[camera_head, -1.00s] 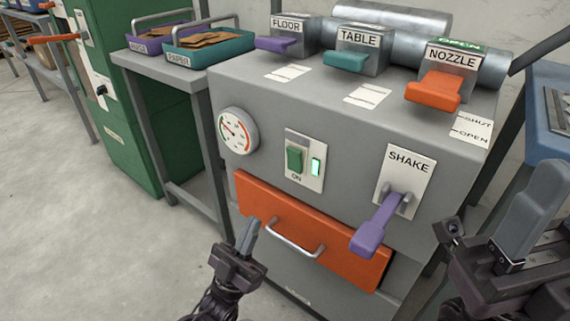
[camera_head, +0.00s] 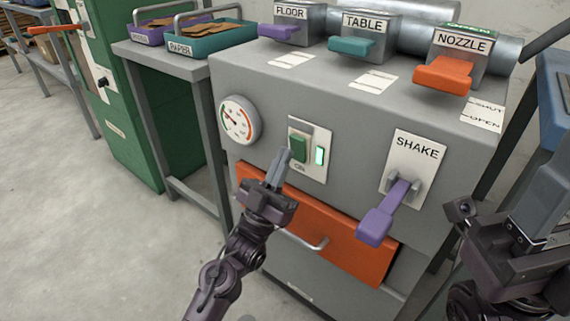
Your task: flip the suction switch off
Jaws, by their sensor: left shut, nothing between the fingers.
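The suction switch (camera_head: 299,148) is a green rocker on a white plate on the front of the grey machine (camera_head: 345,115). A green indicator (camera_head: 320,155) beside it is lit, and the label below the rocker reads ON, partly covered by my fingers. My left gripper (camera_head: 283,158) is shut and empty. Its fingertips point up at the lower left of the rocker; I cannot tell whether they touch it. My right gripper (camera_head: 530,205) is at the right edge, partly cut off; its finger opening is unclear.
A purple SHAKE lever (camera_head: 386,212) hangs to the right of the switch. An orange drawer (camera_head: 348,238) with a metal handle lies below. A round gauge (camera_head: 239,119) is to the left. FLOOR, TABLE and NOZZLE (camera_head: 444,74) levers line the top.

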